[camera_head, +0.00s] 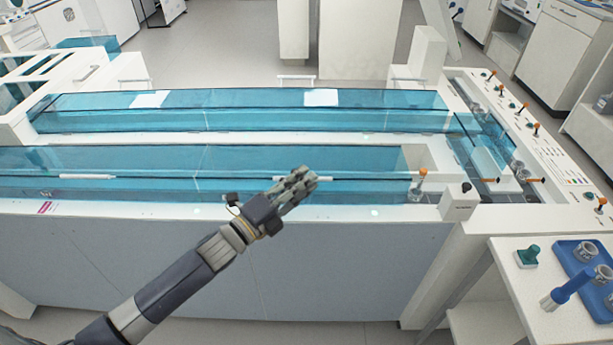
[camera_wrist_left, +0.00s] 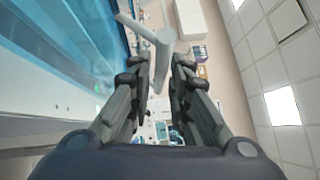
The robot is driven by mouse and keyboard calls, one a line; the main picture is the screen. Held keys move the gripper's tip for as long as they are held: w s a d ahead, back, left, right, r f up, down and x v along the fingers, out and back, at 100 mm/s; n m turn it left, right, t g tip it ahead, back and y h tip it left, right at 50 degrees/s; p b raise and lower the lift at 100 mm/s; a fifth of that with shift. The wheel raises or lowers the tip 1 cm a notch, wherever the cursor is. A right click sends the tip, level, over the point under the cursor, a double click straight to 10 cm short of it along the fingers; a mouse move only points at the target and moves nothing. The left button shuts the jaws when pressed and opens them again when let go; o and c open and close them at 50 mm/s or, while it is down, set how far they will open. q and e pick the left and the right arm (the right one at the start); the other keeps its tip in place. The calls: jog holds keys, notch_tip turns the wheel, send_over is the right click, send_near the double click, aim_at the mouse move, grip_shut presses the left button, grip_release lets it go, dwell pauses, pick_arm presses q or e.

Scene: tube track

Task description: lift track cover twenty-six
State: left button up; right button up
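Clear blue track covers (camera_head: 130,160) lie over the near track in the head view. No number is readable, so I cannot tell which one is twenty-six. One white bar handle (camera_head: 87,177) lies on the left part, and another (camera_head: 327,178) shows partly behind my left gripper (camera_head: 308,180). In the left wrist view the left gripper (camera_wrist_left: 162,82) has its fingers apart. My right gripper is not in view.
A second blue-covered track (camera_head: 230,120) runs behind, with two white patches on it. A white panel (camera_head: 545,135) with orange-topped knobs stands at right. A side table (camera_head: 520,285) holds a blue tray (camera_head: 570,252) and a blue tool (camera_head: 570,288).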

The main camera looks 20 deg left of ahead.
pick_arm(q)
jog(key=shift+x, duration=0.75)
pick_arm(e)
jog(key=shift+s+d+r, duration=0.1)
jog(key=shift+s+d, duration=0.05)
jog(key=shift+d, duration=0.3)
pick_arm(q)
jog(key=shift+c, duration=0.5)
grip_shut()
